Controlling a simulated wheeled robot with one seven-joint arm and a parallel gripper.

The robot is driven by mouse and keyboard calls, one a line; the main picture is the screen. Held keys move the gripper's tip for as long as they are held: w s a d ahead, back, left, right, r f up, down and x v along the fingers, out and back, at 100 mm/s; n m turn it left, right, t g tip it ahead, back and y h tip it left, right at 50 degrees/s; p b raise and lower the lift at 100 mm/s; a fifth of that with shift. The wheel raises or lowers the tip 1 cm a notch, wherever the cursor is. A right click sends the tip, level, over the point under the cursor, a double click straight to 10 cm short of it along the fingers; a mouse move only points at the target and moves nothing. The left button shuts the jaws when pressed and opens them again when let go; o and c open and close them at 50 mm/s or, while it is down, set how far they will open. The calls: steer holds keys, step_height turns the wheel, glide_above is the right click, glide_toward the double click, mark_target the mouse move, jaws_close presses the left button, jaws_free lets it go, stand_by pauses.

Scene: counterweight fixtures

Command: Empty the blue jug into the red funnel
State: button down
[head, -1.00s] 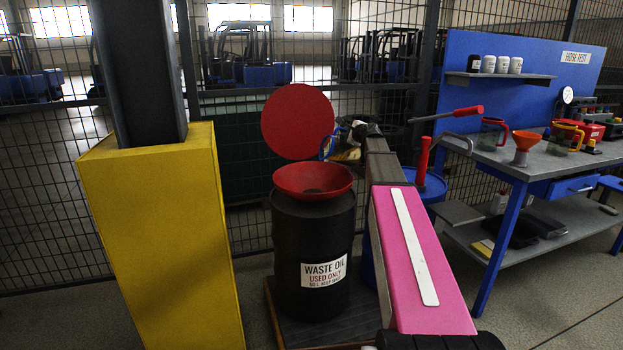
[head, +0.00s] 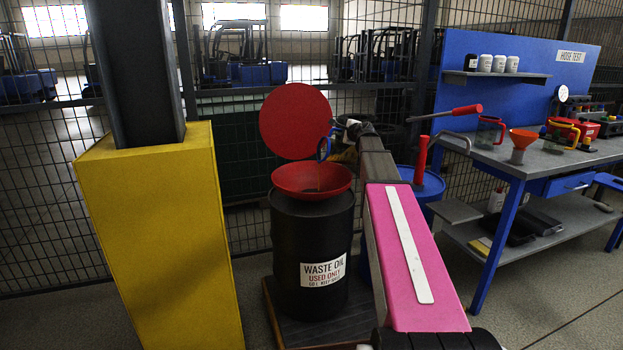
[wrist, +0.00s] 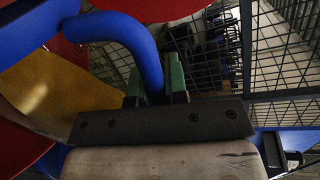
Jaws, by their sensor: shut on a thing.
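My gripper (wrist: 157,82) is shut on the blue handle of the blue jug (wrist: 138,35). The jug's clear body with blue trim is on the left of the wrist view, with an amber tint. In the head view the blue jug (head: 323,148) is small, tilted, and partly hidden by my arm. It is above the right side of the red funnel (head: 290,180). A thin brownish streak runs from below the jug into the funnel bowl. The funnel sits on a black drum (head: 290,235) labelled WASTE OIL, with a round red lid (head: 295,120) upright behind it.
A yellow-clad column (head: 160,240) stands close on the left. On the right a workbench (head: 490,165) holds an orange funnel (head: 521,145), jugs and red items. A blue drum (head: 430,185) with a red-handled pump is behind my arm. Mesh fencing closes the back.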

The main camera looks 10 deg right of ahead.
steer(key=shift+s+a+f+n+p, duration=0.2)
steer(key=shift+a+f+n, duration=0.1)
steer(key=shift+a, duration=0.45)
steer(key=shift+s+a+f+n+p, duration=0.15)
steer(key=shift+a+f+n, duration=0.15)
steer(key=shift+a, duration=0.4)
stand_by(0.5)
steer(key=shift+s+a+r+n+h+p, duration=0.1)
steer(key=shift+a+r+n+h+p, duration=0.25)
steer(key=shift+a+r+n, duration=0.35)
stand_by(1.0)
